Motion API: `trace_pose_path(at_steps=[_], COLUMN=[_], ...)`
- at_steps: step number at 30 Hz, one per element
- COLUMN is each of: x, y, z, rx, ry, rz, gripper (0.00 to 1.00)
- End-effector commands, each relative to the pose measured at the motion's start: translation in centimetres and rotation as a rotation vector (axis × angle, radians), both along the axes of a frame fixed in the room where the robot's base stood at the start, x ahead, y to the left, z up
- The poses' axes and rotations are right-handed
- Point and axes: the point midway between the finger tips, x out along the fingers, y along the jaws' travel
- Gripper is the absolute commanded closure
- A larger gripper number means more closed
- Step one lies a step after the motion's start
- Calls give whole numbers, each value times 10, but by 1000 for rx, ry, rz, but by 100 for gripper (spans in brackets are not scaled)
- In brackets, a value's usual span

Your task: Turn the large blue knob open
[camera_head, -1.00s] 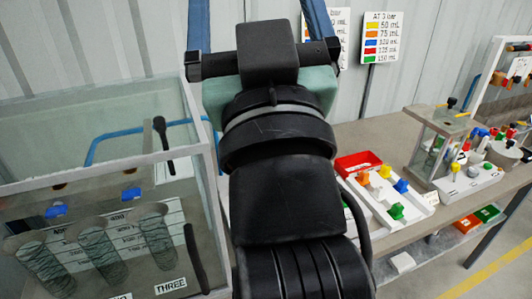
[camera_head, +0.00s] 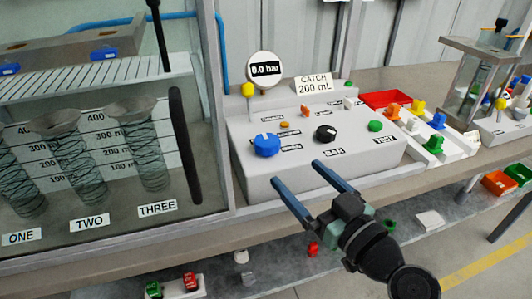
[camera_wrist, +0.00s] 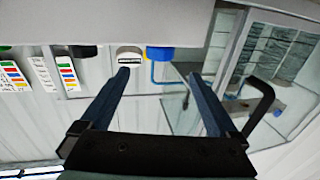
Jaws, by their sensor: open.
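The large blue knob (camera_head: 266,145) sits on the front left of the grey control box (camera_head: 310,172), below the round gauge reading 0.0 bar. In the wrist view the blue knob (camera_wrist: 160,54) shows at the top middle, beyond and between my fingertips. My gripper (camera_head: 297,185) is open and empty in front of the box. Its two blue fingers point toward the box, apart from the knob. In the wrist view my gripper (camera_wrist: 160,78) also shows with its fingers wide apart.
A black knob (camera_head: 326,133) is right of the blue one, and a green button (camera_head: 375,126) farther right. The glass tank (camera_head: 215,100) with its black handle (camera_head: 186,145) stands close on the left. A white tray (camera_head: 440,150) with colored parts lies right of the box.

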Motion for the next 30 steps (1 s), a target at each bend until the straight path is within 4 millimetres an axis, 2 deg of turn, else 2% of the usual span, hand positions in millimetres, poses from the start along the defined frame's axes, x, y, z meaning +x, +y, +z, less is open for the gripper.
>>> trace_pose_path(at_steps=[5,12,18,24,30], x=[20,64,93,107,109], y=[13,39,56,65,65], z=[3,3,3,2,2], rx=[-1,-1,-1,-1,-1], ry=[-1,0,-1,-1,-1], rz=[4,3,2,0,-1], gripper=[4,4,4,4,4])
